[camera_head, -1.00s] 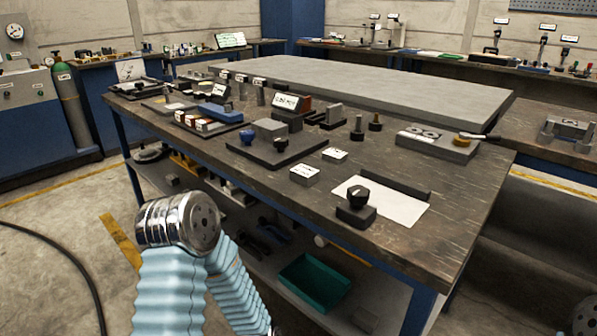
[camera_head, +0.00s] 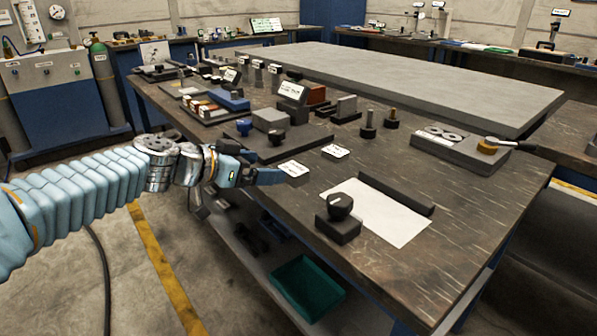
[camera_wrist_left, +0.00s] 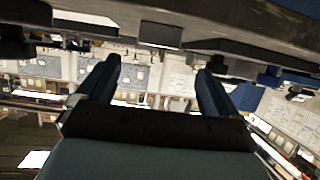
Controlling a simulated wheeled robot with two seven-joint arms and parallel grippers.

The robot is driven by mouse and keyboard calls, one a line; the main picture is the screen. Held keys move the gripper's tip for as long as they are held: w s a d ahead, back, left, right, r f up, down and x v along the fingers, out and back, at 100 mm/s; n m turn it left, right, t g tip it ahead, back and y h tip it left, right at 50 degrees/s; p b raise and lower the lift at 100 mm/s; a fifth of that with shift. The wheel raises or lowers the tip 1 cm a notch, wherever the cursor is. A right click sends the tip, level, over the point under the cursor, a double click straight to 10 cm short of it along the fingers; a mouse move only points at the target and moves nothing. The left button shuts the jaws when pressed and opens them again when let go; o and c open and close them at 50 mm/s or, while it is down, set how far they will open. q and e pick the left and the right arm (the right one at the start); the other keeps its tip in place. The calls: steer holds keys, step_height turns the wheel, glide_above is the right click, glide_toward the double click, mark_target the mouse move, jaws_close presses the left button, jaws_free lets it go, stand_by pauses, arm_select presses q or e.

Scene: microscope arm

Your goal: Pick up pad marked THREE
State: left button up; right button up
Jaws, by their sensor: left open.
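Two small pads with white labelled tops lie near the front edge of the dark workbench (camera_head: 470,215) in the head view: a nearer pad (camera_head: 293,168) and a farther pad (camera_head: 336,151). Their markings are too small to read, so I cannot tell which is THREE. My left gripper (camera_head: 268,167) is open, at the bench's front edge just left of the nearer pad. In the left wrist view, its two blue fingers (camera_wrist_left: 158,75) are spread with nothing held between them. My right gripper is not in view.
A black-knobbed block (camera_head: 338,228) and a white sheet (camera_head: 385,212) lie right of the pads. A dark plate with a grey block (camera_head: 270,119) and knobs stands behind my gripper. A green bin (camera_head: 305,287) sits on the shelf below.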

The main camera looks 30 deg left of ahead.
mark_target(292, 168)
arm_select(q)
steer(key=x, duration=0.9)
steer(key=shift+w+d+f, duration=0.2)
steer(key=shift+d+f, duration=0.05)
steer(key=shift+d, duration=0.05)
steer(key=c, duration=1.4)
steer(key=shift+c, duration=1)
steer(key=shift+r+p, duration=0.15)
steer(key=shift+p, duration=0.15)
